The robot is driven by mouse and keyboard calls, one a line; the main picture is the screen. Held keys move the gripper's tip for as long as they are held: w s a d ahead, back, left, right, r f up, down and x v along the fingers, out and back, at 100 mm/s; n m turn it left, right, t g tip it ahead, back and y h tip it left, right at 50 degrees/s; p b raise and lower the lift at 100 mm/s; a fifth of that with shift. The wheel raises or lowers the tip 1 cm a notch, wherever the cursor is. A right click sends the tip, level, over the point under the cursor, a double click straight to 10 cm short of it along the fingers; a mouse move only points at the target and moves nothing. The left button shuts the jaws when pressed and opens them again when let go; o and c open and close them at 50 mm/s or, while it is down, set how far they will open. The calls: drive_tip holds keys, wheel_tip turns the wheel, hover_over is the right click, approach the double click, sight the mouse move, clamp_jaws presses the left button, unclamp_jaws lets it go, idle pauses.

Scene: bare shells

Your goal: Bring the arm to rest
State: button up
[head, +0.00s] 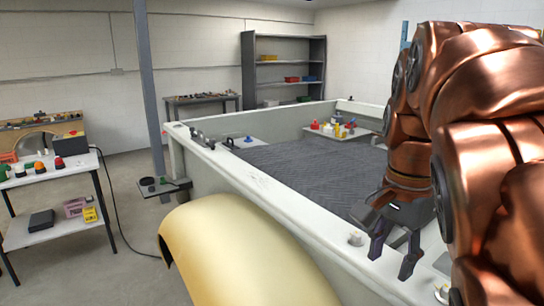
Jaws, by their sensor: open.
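My arm, copper-coloured, fills the right side of the head view. It is bent, with its wrist hanging down. My gripper (393,262) points downward with its dark fingers spread apart and nothing between them. In the picture it lies over the near white rim of a large tub-like enclosure (262,196). I cannot tell whether the fingertips touch the rim.
The enclosure has a grey ribbed floor (305,172) and a small table with coloured items (340,131). A yellow curved shell (240,262) is in front. A grey post (150,90), a white bench (50,175) and shelves (284,72) stand beyond. Open floor lies at left.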

drive_tip(key=s+f+n+g, duration=0.1)
drive_tip(key=s+f+n, duration=1)
drive_tip(key=s+f, duration=0.7)
wheel_tip(320, 180, down, 3)
drive_tip(key=shift+s+a+r+g, duration=0.15)
drive_tip(key=shift+a+r+g, duration=0.05)
drive_tip(key=shift+a+g, duration=0.2)
